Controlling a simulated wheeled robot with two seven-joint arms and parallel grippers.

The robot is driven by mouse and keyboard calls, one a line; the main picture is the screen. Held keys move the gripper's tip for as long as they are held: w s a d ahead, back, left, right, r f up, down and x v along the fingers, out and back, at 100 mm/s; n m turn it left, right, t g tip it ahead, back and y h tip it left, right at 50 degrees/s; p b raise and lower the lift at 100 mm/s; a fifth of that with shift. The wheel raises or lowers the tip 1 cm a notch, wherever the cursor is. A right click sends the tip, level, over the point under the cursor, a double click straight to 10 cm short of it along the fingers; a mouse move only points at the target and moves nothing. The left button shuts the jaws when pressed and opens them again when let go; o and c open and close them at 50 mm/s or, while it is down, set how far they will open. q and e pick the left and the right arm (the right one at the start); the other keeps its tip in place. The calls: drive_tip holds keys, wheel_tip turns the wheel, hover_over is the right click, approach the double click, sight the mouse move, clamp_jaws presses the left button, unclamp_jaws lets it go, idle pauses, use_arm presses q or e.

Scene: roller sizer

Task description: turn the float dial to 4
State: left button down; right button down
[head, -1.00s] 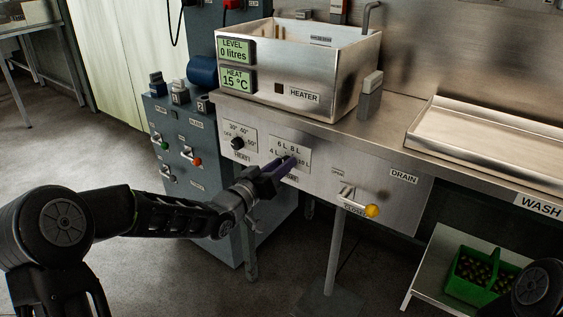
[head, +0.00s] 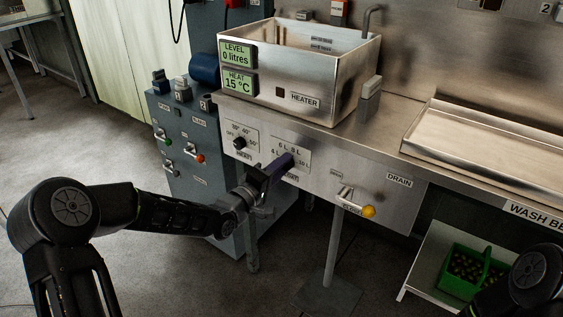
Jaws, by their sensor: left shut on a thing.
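The float dial's plate (head: 301,154) is on the front panel below the tank, marked 4 L, 6 L, 8 L and 10 L. My left gripper (head: 288,162) reaches it from the lower left, its purple fingers shut on the dial's knob. The fingers cover the knob, so I cannot tell which mark it points to. The LEVEL display (head: 234,51) on the tank reads 0 litres. My right gripper is out of view; only a dark part of my right arm shows at the lower right.
The heat dial (head: 240,143) is just left of the float dial. A drain lever with a yellow knob (head: 368,211) sticks out to the right. The HEAT display (head: 237,82) reads 15 °C. A green crate (head: 462,262) stands on a low shelf at lower right.

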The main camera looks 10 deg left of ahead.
use_arm(q)
drive_tip(key=shift+f+n+p, duration=0.1)
drive_tip(key=shift+n+p, duration=0.35)
drive_tip(key=shift+n, duration=0.75)
drive_tip(key=c, duration=1)
unclamp_jaws()
drive_tip(key=shift+c, duration=0.2)
drive_tip(key=p+v, duration=0.1)
drive_tip(key=v, duration=0.7)
drive_tip(key=shift+w, duration=0.1)
